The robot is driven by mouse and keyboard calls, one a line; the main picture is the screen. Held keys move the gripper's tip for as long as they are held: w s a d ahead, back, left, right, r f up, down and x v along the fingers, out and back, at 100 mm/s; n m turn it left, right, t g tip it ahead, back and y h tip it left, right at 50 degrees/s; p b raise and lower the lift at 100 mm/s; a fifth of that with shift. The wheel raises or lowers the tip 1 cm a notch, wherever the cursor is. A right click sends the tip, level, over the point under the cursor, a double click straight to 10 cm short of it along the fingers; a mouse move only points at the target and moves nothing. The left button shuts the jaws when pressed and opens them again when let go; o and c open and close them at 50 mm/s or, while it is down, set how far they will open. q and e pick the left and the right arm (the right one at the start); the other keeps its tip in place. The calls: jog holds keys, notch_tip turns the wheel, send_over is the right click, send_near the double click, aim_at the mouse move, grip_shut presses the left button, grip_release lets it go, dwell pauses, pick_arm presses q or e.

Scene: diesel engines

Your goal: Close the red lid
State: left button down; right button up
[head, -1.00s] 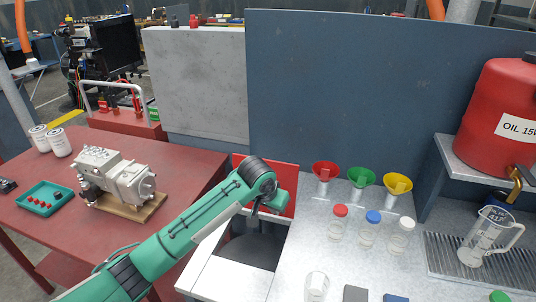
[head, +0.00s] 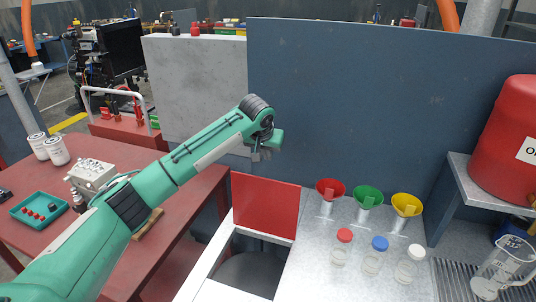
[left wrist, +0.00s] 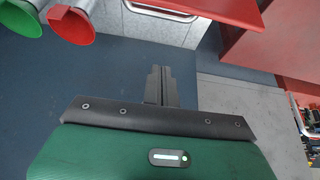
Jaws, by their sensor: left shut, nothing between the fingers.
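The red lid (head: 265,205) stands open, upright at the back of a white-rimmed opening (head: 213,262) in the bench; the opening is dark inside. Part of a red panel, likely the lid, shows at the top of the left wrist view (left wrist: 225,11). My left gripper (head: 262,154) is above the lid, in front of the blue partition, shut and empty. Its closed fingers also show in the left wrist view (left wrist: 160,85). In the head view, a gap separates the gripper from the lid's top edge. My right gripper is not in view.
Red (head: 330,189), green (head: 367,196) and yellow (head: 407,204) funnels stand right of the lid. Several capped jars (head: 376,255) are in front of them. A blue partition (head: 360,110) rises behind. A red table (head: 185,210) with an engine part (head: 92,174) is at left.

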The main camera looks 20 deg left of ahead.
pick_arm(q)
jog(key=p+x, duration=0.2)
jog(key=x, duration=0.6)
jog(key=s+p, duration=0.2)
jog(key=s, duration=0.2)
jog(key=shift+s+f, duration=0.1)
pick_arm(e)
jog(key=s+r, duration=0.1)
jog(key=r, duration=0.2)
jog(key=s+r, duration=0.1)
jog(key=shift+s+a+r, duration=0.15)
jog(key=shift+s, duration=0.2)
pick_arm(q)
jog(key=shift+a+f, duration=0.1)
